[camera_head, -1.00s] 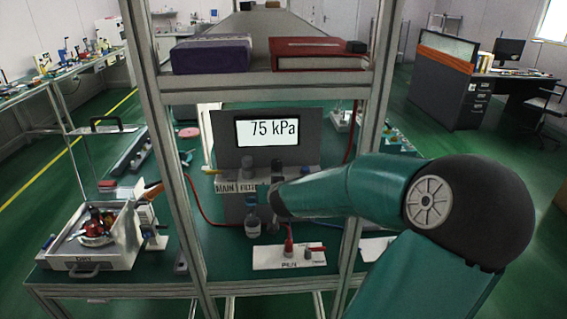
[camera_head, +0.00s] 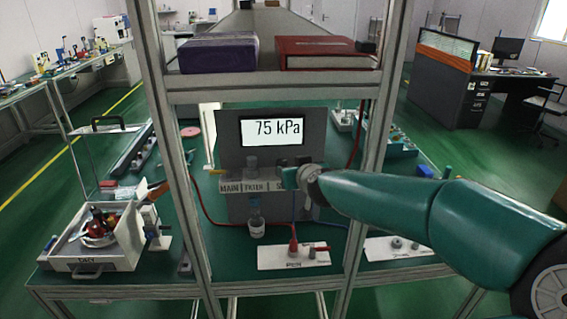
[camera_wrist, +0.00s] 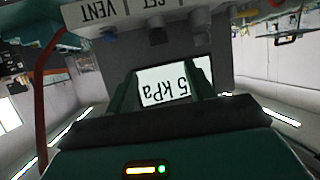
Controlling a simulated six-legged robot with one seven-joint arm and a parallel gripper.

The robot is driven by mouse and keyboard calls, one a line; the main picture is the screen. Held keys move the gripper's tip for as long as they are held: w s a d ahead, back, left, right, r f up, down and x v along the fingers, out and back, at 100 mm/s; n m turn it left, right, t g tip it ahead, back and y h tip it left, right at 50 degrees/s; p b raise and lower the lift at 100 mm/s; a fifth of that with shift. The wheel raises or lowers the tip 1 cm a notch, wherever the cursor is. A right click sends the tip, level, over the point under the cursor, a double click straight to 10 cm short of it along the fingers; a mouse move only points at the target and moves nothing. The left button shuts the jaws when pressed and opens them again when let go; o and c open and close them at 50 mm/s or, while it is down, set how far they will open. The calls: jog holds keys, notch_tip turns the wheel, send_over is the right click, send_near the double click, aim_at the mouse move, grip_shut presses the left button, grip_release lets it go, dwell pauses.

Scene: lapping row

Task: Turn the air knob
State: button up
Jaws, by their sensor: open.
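A grey panel unit (camera_head: 228,128) stands on the green bench, its display (camera_head: 272,130) reading 75 kPa. Below the display a label strip (camera_head: 232,187) reads MAIN and FILTER; my arm hides the rest. In the wrist view, upside down, the strip (camera_wrist: 128,10) shows SET and VENT, with a dark knob (camera_wrist: 157,36) at SET. Which one is the air knob, I cannot tell. My gripper (camera_head: 289,178) is in front of the strip's right part. Its fingers (camera_wrist: 163,88) are apart and empty, with the display between them.
A white plate with a red lever (camera_head: 293,257) lies on the bench in front. A white tray (camera_head: 92,264) stands left.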

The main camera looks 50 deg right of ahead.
aim_at(281, 161)
jog(key=shift+x, duration=6)
jog(key=shift+s+f, duration=0.1)
jog(key=c, duration=1)
